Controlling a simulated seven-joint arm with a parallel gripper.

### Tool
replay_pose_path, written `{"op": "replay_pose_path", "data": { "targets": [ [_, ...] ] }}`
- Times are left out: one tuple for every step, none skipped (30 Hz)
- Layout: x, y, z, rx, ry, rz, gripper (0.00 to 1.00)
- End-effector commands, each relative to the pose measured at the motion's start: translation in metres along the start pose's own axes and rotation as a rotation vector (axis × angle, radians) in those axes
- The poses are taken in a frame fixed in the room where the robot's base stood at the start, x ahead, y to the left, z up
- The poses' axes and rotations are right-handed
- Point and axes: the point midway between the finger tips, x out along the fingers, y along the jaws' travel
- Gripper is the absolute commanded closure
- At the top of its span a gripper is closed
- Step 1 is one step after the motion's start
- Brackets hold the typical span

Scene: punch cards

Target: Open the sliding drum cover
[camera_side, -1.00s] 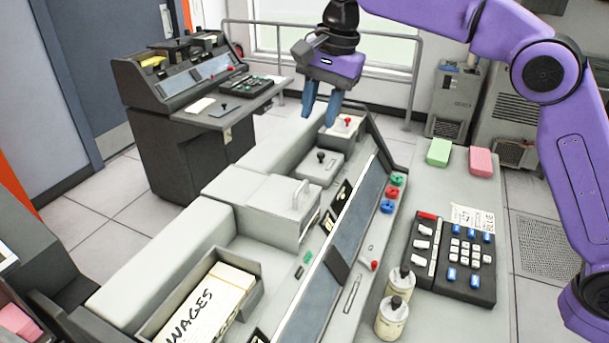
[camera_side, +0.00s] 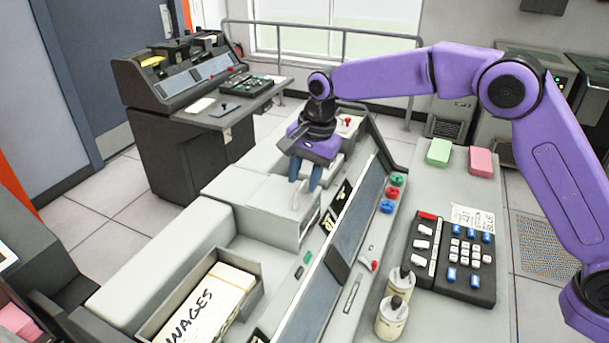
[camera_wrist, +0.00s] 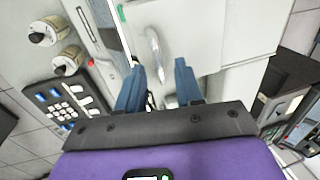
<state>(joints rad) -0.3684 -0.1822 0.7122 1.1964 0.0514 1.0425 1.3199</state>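The drum cover (camera_side: 262,197) is a pale grey box lid in the middle of the machine, and it looks closed. Its upright light handle (camera_side: 297,203) stands near its right edge. In the wrist view the handle (camera_wrist: 154,50) is a curved bar on the pale cover (camera_wrist: 190,35). My gripper (camera_side: 304,184) points down just above the handle, its blue fingers spread. In the wrist view my gripper (camera_wrist: 157,72) is open, with the near end of the handle appearing between the fingertips. I cannot tell whether they touch it.
A tray of cards marked WAGES (camera_side: 205,305) lies front left. A long dark glass panel (camera_side: 355,215), coloured knobs (camera_side: 393,192), a black keypad (camera_side: 455,258) and two pale bottles (camera_side: 392,317) are to the right. Green (camera_side: 439,152) and pink (camera_side: 480,162) blocks sit behind the keypad.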

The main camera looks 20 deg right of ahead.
Motion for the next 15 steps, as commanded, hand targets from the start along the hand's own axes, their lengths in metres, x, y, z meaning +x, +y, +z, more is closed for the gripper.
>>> {"op": "replay_pose_path", "data": {
  "targets": [
    [0.0019,0.0001,0.0,0.0,0.0,0.0,0.64],
    [0.0025,0.0001,0.0,0.0,0.0,0.0,0.64],
    [0.0029,0.0,0.0,0.0,0.0,0.0,0.64],
    [0.003,0.0,0.0,0.0,0.0,-0.001,0.64],
    [0.003,0.0,0.0,0.0,0.0,-0.001,0.64],
    [0.003,0.0,0.0,0.0,0.0,-0.001,0.64],
    [0.0029,0.0,0.0,0.0,0.0,-0.001,0.64],
    [0.0028,0.0,0.0,0.0,0.0,-0.001,0.64],
    [0.0028,0.0,0.0,0.0,0.0,0.0,0.64],
    [0.0027,0.0,0.0,0.0,0.0,0.0,0.71],
    [0.0027,0.0,0.0001,0.0,0.0,0.0,0.8],
    [0.0026,0.0,0.0,0.0,0.0,0.0,0.93],
    [0.0026,0.0,0.0001,0.0,0.0,0.0,1.0],
    [0.0026,0.0,0.0,0.0,0.0,0.0,1.0],
    [0.0025,0.0,0.0001,0.0,0.0,0.0,1.0]
  ]
}}
